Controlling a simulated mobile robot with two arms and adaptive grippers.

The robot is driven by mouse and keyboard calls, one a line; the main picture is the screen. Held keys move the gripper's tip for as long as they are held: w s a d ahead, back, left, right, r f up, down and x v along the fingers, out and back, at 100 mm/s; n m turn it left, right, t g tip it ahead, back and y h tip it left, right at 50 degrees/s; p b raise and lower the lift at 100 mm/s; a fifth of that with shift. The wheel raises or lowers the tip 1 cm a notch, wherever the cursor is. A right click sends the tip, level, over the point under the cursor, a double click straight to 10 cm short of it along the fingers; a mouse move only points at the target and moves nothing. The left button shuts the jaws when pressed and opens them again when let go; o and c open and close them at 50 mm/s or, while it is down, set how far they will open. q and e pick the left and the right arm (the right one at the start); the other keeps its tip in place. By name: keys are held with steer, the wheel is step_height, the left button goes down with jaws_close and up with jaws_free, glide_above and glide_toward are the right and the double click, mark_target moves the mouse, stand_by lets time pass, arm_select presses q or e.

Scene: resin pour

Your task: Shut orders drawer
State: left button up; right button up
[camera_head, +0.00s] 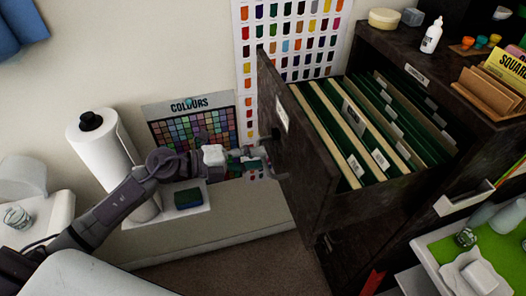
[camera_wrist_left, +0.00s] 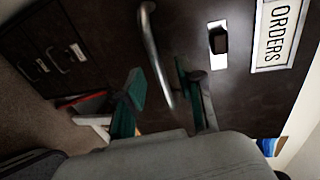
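The orders drawer (camera_head: 300,145) is pulled well out of the dark cabinet in the head view and holds green hanging files. Its dark front faces left, and the ORDERS label (camera_wrist_left: 279,35) shows at the right of the left wrist view. A curved metal handle (camera_wrist_left: 153,50) is on that front. My left gripper (camera_wrist_left: 160,78) is open, its two green-padded fingers apart, with the handle's lower part appearing between them. I cannot tell whether a finger touches it. In the head view the left gripper (camera_head: 262,166) is close to the drawer front. My right gripper is not in view.
A paper towel roll (camera_head: 104,150) and a colours chart (camera_head: 192,122) are on the left by the wall. A white bottle (camera_head: 432,36) stands on the cabinet top. Other closed drawers (camera_wrist_left: 60,55) show in the wrist view.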

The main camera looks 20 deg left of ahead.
arm_select(q)
steer(key=shift+x, duration=1.3)
jaws_close()
